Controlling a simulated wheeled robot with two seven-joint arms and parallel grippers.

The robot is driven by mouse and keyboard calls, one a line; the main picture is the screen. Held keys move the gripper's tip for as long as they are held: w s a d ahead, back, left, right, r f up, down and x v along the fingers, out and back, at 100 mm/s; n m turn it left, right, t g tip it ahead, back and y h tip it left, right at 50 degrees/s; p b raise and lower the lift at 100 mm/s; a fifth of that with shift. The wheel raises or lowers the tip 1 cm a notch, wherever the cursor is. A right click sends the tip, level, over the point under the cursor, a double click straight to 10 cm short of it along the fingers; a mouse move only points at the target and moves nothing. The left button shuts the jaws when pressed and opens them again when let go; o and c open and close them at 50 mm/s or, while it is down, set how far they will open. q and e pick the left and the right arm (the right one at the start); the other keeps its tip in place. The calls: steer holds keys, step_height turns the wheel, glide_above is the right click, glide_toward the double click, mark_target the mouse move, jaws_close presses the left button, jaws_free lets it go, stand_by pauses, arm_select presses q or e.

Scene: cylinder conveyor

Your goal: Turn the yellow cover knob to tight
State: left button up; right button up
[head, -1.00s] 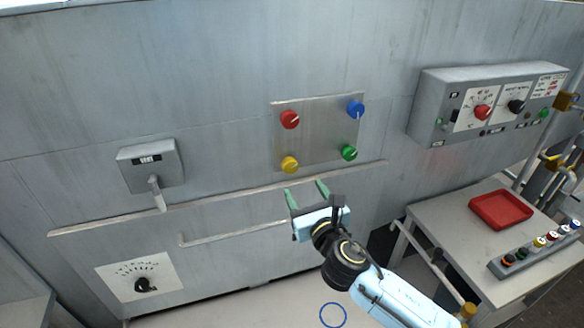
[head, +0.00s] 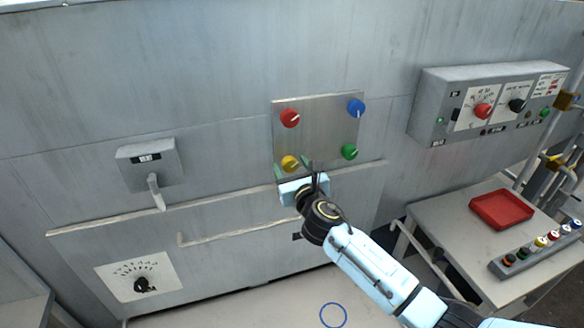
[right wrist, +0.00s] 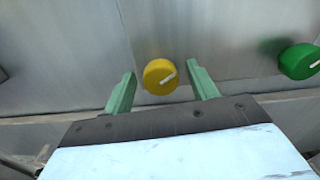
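The yellow knob (head: 289,162) is at the lower left of a square metal plate (head: 318,118) on the grey machine wall. In the head view my right gripper (head: 292,170) is just below the yellow knob. My left gripper is not in view.
Red (head: 290,118), blue (head: 355,107) and green (head: 349,151) knobs share the plate. A ledge (head: 230,197) runs below it. A lever box (head: 150,165) is at left. A table with a red tray (head: 501,209) stands at right.

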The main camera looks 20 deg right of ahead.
steer(key=c, duration=0.9)
steer(key=shift+m, duration=0.3)
steer(key=m, duration=0.4)
steer(key=shift+m, duration=0.3)
steer(key=m, duration=0.4)
steer(key=shift+d+f+m+b, duration=0.1)
steer(key=shift+m+b, duration=0.2)
steer(key=m, duration=0.6)
steer(key=shift+f, duration=0.1)
steer(key=m, duration=0.3)
steer(key=shift+m, duration=2)
